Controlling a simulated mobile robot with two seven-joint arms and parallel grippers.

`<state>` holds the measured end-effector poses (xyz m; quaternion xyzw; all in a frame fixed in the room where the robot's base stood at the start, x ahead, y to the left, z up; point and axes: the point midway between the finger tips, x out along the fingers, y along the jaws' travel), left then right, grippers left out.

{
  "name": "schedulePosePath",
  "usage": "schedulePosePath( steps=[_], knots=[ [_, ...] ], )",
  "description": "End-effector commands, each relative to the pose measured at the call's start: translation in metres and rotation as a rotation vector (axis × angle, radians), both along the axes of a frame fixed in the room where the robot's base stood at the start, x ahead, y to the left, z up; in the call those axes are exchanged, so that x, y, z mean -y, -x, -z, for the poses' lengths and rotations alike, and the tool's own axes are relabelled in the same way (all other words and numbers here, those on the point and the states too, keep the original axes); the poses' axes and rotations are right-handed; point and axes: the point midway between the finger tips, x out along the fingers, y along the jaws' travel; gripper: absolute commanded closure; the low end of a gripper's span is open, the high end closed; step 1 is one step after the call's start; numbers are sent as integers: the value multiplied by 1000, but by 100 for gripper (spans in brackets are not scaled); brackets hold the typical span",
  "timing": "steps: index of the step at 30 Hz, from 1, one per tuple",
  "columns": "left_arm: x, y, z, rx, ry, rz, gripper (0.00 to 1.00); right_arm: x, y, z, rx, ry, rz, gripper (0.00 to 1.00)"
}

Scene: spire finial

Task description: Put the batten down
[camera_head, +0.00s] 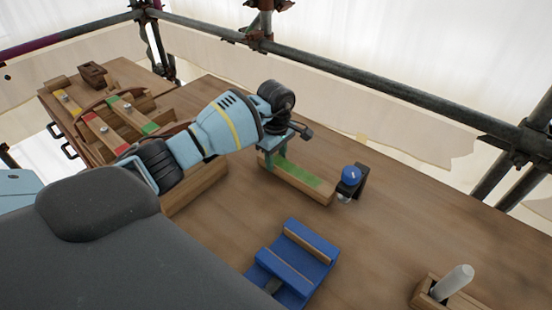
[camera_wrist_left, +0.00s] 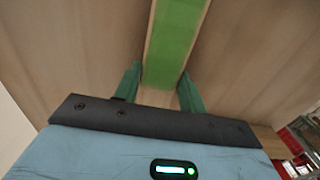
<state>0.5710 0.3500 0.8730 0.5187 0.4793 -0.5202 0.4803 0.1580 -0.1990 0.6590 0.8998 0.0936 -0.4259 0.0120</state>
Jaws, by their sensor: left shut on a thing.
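The batten (camera_head: 301,180) is a pale wooden bar with a green upper face, on the far side of the bench. It also shows in the left wrist view (camera_wrist_left: 178,38), running away between the fingers. My left gripper (camera_head: 281,151) is shut on the batten near its left end, with one teal finger on each side in the left wrist view (camera_wrist_left: 163,88). The batten lies roughly level, low at the bench top; I cannot tell whether its underside touches the wood. My right gripper is not in view.
A blue grooved block (camera_head: 296,258) sits on the bench (camera_head: 390,215) in front of the batten. A blue-topped dark fixture (camera_head: 351,178) stands close to its right end. A wooden holder with a white peg (camera_head: 452,282) is at front right. A rack with coloured battens (camera_head: 105,128) is at left.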

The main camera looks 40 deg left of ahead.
Motion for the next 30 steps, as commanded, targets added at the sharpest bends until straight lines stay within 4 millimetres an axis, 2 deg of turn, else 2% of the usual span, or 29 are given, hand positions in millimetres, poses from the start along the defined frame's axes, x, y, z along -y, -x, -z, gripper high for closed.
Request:
schedulePosePath(
  steps=[2, 12, 13, 17, 26, 30],
  knots=[
    [0, 0, 6, 0, 0, -1, 91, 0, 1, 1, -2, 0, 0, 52],
    [-1, 0, 9, 0, -1, 0, 91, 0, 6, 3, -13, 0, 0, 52],
    [0, 0, 9, 0, -1, 0, 57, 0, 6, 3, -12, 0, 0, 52],
    [0, 0, 8, 0, -1, 0, 40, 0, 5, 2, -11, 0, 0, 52],
    [0, 0, 7, 1, -1, 0, 38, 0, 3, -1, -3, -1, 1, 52],
    [-1, -1, -2, 4, -1, 0, 38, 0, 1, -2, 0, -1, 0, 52]
  ],
)
